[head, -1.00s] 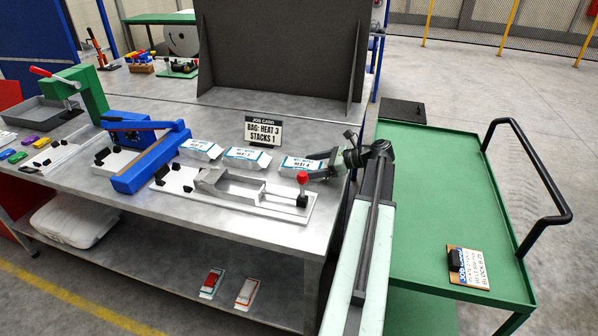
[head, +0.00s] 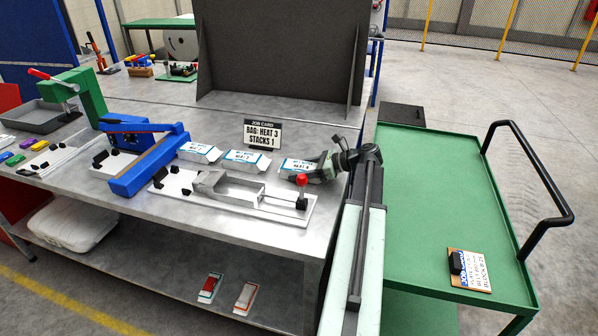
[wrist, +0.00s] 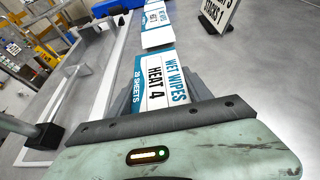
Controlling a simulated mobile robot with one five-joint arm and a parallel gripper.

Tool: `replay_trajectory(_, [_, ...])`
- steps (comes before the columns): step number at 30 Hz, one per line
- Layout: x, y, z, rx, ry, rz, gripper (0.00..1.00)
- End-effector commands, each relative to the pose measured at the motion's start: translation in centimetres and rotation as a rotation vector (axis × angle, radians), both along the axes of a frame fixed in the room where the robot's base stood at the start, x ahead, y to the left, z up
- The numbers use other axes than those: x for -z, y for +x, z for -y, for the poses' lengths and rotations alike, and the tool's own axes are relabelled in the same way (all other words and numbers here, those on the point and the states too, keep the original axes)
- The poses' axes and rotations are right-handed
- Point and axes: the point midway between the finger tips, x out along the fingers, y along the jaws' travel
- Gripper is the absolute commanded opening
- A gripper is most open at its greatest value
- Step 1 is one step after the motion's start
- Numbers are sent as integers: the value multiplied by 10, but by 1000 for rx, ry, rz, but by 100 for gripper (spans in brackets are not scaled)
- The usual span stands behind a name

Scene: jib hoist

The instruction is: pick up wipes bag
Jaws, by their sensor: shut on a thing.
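A white and blue wipes bag (head: 294,164) lies at the right end of a row of three on the steel bench. In the wrist view this bag (wrist: 155,75) reads "WET WIPES HEAT 4, 25 SHEETS". My gripper (head: 312,170) reaches in low from the right and is shut on its right end; in the wrist view the jaws (wrist: 158,95) sit along its two sides. The bag appears still on the bench. The middle bag (head: 245,160) and left bag (head: 199,152) lie apart to its left, their heat numbers too small to read surely.
A job card (head: 262,134) behind the bags reads "BAG: HEAT 3 STACKS 1". A tray fixture (head: 240,192) with a red-knobbed post (head: 301,190) stands close in front. A blue sealer (head: 148,155) is left. A green cart (head: 435,190) stands right of the bench.

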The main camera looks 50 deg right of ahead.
Motion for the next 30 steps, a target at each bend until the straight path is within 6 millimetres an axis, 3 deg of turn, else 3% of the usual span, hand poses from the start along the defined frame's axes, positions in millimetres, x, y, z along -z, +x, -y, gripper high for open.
replay_trajectory(14, [-36,-1,2,0,0,0,20])
replay_trajectory(23, [-38,-24,40,1,0,0,20])
replay_trajectory(30, [-44,-56,90,1,0,0,20])
